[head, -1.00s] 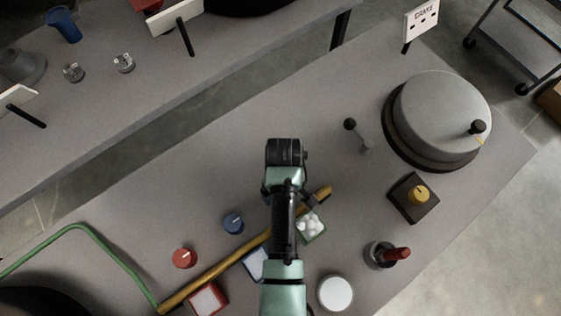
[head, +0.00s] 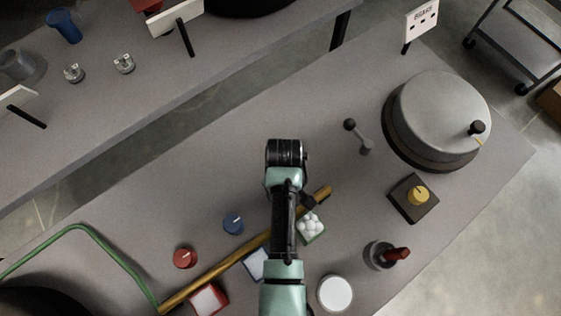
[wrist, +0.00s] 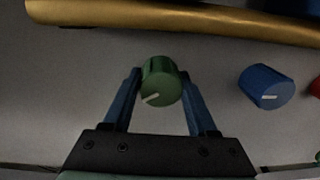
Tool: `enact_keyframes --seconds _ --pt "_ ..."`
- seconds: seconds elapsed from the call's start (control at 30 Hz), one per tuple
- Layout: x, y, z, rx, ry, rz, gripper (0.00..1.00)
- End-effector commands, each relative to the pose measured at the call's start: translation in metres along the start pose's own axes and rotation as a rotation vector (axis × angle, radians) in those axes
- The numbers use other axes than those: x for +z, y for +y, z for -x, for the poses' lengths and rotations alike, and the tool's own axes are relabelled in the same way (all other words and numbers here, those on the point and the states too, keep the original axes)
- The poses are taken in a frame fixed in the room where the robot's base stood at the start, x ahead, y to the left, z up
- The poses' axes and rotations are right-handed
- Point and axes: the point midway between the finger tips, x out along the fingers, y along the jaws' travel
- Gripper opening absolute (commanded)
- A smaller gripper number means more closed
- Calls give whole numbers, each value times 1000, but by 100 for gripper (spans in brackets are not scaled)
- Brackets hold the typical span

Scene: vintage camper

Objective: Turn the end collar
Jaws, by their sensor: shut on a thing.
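The end collar appears to be a green round knob (wrist: 160,80) with a white pointer line, which points to the lower left in the wrist view. My gripper (wrist: 160,76) has its two blue fingers on either side of the knob, shut on it. In the head view my gripper (head: 285,155) is seen from above, and it hides the green knob and its own fingers. A blue knob (wrist: 265,87) stands to the right in the wrist view, apart from my fingers. It also shows in the head view (head: 233,223), left of my arm.
A brass bar (head: 215,262) runs diagonally beneath my arm. A red knob (head: 185,257) stands left of it. A small two-ball lever (head: 358,137), a big grey drum (head: 440,110) and a yellow knob (head: 419,195) stand to the right. The table above my gripper is clear.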

Motion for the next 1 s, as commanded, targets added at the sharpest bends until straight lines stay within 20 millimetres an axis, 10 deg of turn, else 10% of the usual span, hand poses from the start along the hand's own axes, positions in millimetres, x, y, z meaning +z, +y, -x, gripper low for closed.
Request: enact_keyframes --seconds 1.0 --pt "-1 0 1 -2 22 -574 3"
